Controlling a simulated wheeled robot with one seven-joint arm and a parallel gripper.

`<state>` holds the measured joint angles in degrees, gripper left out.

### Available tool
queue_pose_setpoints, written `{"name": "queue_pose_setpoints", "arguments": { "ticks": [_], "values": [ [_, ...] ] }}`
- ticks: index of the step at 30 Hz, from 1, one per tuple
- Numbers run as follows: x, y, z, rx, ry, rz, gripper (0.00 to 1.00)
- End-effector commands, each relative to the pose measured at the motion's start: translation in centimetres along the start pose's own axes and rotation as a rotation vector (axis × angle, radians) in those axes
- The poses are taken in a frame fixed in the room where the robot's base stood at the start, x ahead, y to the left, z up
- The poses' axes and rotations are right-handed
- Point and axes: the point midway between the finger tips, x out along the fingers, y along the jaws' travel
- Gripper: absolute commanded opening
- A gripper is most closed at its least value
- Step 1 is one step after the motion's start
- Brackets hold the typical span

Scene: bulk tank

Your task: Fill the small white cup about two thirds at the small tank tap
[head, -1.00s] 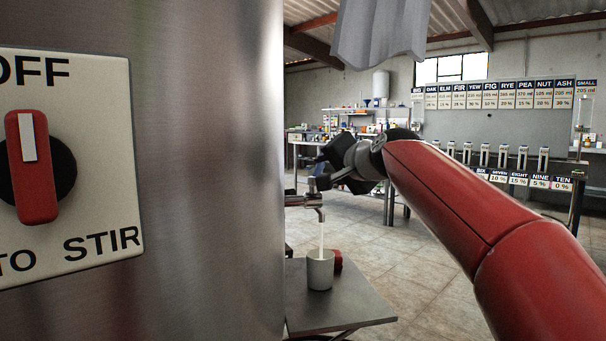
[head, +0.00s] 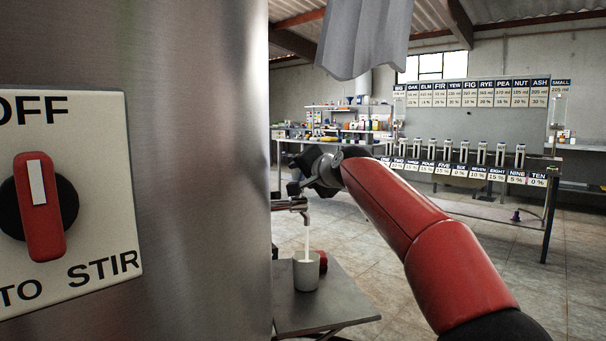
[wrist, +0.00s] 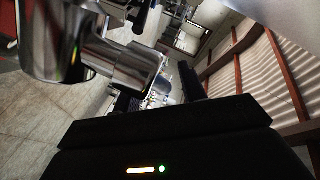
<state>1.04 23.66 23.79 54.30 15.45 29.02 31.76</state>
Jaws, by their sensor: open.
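A thin white stream (head: 307,238) runs from the spout into the cup. The level inside the cup cannot be made out. My gripper (head: 294,187) is open and empty, just above and behind the tap at its handle. Part of the handle is hidden; whether the gripper touches it cannot be told. In the wrist view, the chrome tap body (wrist: 115,58) is close beyond my dark jaws.
The large steel tank (head: 205,170) fills the left side, with a red OFF/STIR switch (head: 40,205) on its panel. A red object (head: 323,262) sits behind the cup. A rack of labelled dispensers (head: 470,152) stands at the back right. Tiled floor lies open between.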

Motion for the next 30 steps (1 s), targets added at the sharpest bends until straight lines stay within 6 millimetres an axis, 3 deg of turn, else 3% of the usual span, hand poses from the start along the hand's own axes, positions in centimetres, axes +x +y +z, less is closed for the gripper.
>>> {"name": "queue_pose_setpoints", "arguments": {
  "ticks": [2,11,20,30],
  "values": [
    [0.0,0.0,0.0,0.0,0.0,0.0,0.39],
    [0.0,0.0,0.0,0.0,0.0,0.001,0.0],
    [0.1,0.0,0.1,-0.003,-0.02,-0.009,0.0],
    [0.9,-1.4,1.3,-0.067,-0.274,-0.175,0.0]
  ]
}}
